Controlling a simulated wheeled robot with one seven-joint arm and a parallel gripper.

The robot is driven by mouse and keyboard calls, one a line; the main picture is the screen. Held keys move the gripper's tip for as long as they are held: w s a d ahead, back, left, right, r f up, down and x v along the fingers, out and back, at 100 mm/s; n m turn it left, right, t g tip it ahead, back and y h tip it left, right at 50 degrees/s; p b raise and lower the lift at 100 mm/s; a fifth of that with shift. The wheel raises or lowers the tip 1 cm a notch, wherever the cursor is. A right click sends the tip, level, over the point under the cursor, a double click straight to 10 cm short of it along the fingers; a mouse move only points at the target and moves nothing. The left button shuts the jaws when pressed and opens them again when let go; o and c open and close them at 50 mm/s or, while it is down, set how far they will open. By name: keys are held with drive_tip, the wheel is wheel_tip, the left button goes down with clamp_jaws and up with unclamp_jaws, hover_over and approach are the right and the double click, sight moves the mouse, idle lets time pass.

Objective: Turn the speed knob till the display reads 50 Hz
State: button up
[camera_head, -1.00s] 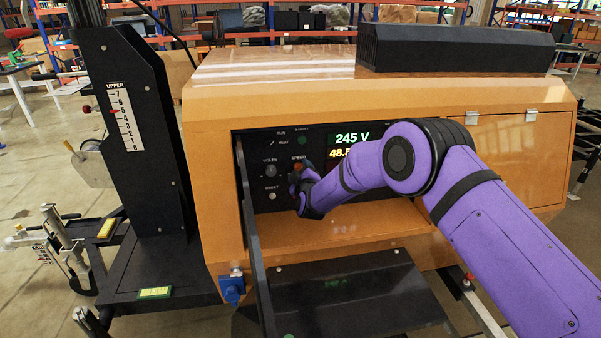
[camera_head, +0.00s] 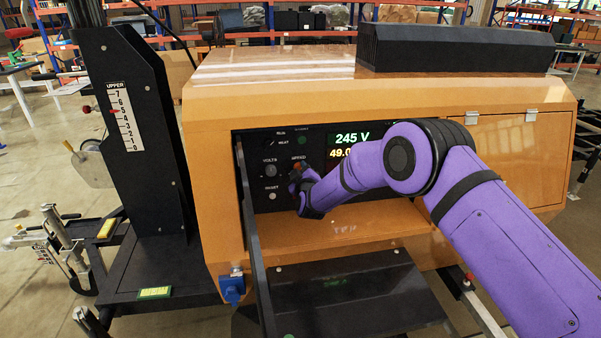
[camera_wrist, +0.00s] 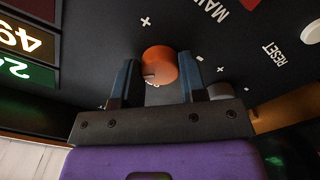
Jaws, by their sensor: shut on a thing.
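The orange speed knob (camera_wrist: 159,65) is on the black control panel (camera_head: 257,150). In the wrist view my gripper (camera_wrist: 160,78) has its two fingers on either side of the knob, shut on it. In the head view my gripper (camera_head: 298,180) is at the panel, and the knob (camera_head: 299,166) is partly hidden by it. The display (camera_head: 349,138) reads 245 V in green, with a yellow line below that starts 49.0; my arm hides the rest of that line. The display's edge also shows in the wrist view (camera_wrist: 22,42).
The VOLTS knob (camera_head: 270,171) and RESET button (camera_head: 272,196) are left of my gripper. A dark upright door edge (camera_head: 250,235) stands at the panel's left side. The orange housing (camera_head: 215,130) surrounds the recess, and a black flap (camera_head: 350,295) lies below.

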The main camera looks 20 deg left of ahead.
drive_tip(key=m, duration=1)
drive_tip(key=shift+m, duration=0.3)
idle(0.4)
drive_tip(key=o, duration=0.9)
drive_tip(key=shift+s, duration=0.1)
drive_tip(key=v, duration=1)
drive_tip(key=shift+s+d, duration=0.15)
drive_tip(key=shift+s, duration=0.15)
